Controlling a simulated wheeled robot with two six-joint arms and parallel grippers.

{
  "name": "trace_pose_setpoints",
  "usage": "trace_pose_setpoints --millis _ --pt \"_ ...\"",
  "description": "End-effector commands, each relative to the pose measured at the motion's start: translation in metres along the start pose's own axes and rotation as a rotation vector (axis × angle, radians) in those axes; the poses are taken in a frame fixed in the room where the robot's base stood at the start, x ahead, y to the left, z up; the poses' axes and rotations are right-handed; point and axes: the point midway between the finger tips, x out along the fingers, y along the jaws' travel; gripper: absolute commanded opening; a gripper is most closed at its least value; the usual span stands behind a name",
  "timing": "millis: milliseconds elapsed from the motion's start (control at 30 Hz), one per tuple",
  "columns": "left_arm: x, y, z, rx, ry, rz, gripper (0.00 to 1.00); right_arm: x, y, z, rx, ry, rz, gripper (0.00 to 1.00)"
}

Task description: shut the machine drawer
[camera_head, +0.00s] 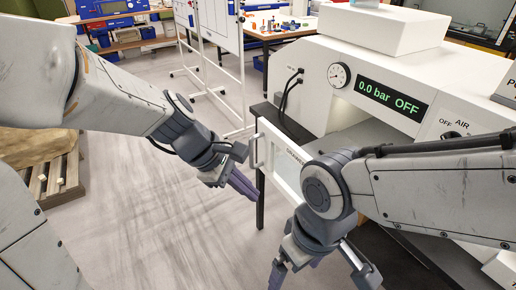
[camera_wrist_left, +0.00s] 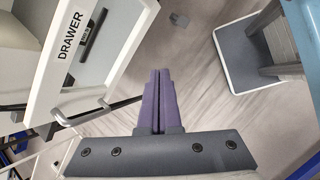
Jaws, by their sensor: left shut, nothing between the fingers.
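The machine drawer (camera_head: 277,155) stands pulled out from the white machine (camera_head: 420,60), its pale front facing left in the head view. In the left wrist view the drawer front (camera_wrist_left: 60,75) carries the word DRAWER, and its grey bar handle (camera_wrist_left: 95,108) shows below. My left gripper (camera_head: 243,187) is shut and empty, in front of the drawer and just left of its handle. Its purple fingers (camera_wrist_left: 158,75) lie together beside the handle, apparently apart from it. My right gripper (camera_head: 318,275) is at the bottom edge, its fingertips cut off. My right arm hides part of the drawer.
The machine has a gauge (camera_head: 339,75) and a display (camera_head: 391,99) reading 0.0 bar OFF. A wheeled whiteboard (camera_head: 215,30) and a table with small items (camera_head: 280,27) stand behind. A wooden pallet (camera_head: 45,182) is at left. The floor between is clear.

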Motion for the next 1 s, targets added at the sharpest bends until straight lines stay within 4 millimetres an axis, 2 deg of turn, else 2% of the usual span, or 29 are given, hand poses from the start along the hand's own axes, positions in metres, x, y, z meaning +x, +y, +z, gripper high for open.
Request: trace_pose_setpoints --millis 33,100,200,300,467,833,900,1000 --pt "-0.007 0.021 -0.021 -0.211 -0.019 0.073 0.0 0.002 0.0 0.0 0.0 0.0 0.0 1.0" --pt "-0.019 0.043 -0.043 -0.459 -0.057 0.16 0.0 0.002 0.0 0.0 0.0 0.0 0.0 1.0" --pt "-0.033 0.065 -0.069 -0.705 -0.108 0.251 0.0 0.003 0.0 0.0 0.0 0.0 0.0 1.0" --pt "-0.04 0.075 -0.083 -0.829 -0.139 0.297 0.0 0.003 0.0 0.0 0.0 0.0 0.0 1.0" --pt "-0.028 0.082 -0.086 -0.864 -0.15 0.306 0.0 0.003 0.0 0.0 0.0 0.0 0.0 1.0" --pt "0.046 0.105 -0.085 -0.859 -0.148 0.301 0.0 0.008 0.001 0.0 0.0 0.0 0.0 1.0" --pt "0.056 0.111 -0.083 -0.857 -0.146 0.303 0.0 0.007 0.001 0.0 0.0 0.0 0.0 1.0" --pt "0.06 0.125 -0.073 -0.855 -0.147 0.305 0.0 -0.002 0.0 0.0 0.0 0.0 0.0 1.0"
